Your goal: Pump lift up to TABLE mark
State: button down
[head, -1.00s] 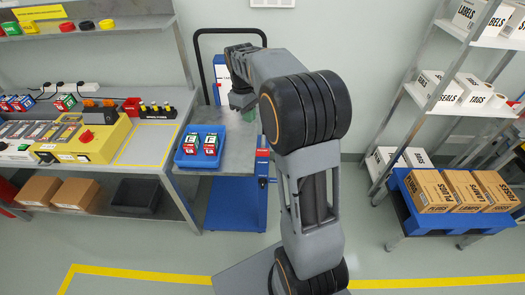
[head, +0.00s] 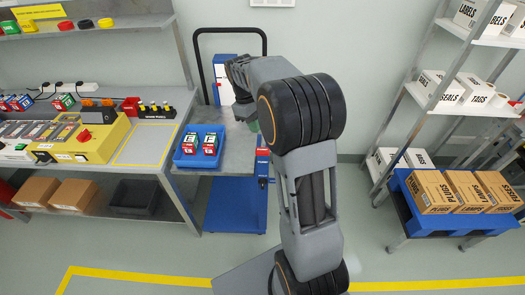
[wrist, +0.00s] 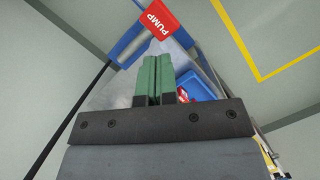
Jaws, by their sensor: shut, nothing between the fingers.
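The lift has a grey platform (head: 236,158) and a blue base (head: 236,212), standing to the right of the workbench. Its top is near the bench top, but I cannot tell the exact height difference. The red PUMP pedal (wrist: 158,18) shows in the wrist view on a blue bar, beyond the fingertips. My gripper (wrist: 153,62) is shut and empty, its green fingers together and pointing towards the pedal; contact cannot be told. In the head view my arm mostly hides the gripper.
A blue tray (head: 179,157) with two labelled boxes (head: 200,144) sits on the platform. The bench (head: 185,108) is close on the left, with a yellow-outlined empty area (head: 146,146). A blue stand with cartons (head: 433,190) and shelving are right. The floor between is clear.

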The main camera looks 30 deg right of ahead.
aim_at(259, 149)
jog(key=shift+f, duration=0.1)
jog(key=b+x, duration=0.6)
jog(key=b, duration=0.1)
jog(key=shift+s+d+f, duration=0.1)
jog(key=shift+s+f, duration=0.1)
jog(key=shift+f, duration=0.2)
jog(key=shift+w+a+b+x, duration=0.15)
jog(key=shift+b+x, duration=0.3)
jog(key=shift+x, duration=0.25)
jog(key=shift+w+b+x, duration=0.15)
jog(key=shift+b+x, duration=0.25)
jog(key=shift+x, duration=0.35)
jog(key=shift+w+a+b+x, duration=0.15)
jog(key=shift+b+x, duration=0.3)
jog(key=shift+x, duration=0.25)
jog(key=shift+f, duration=0.15)
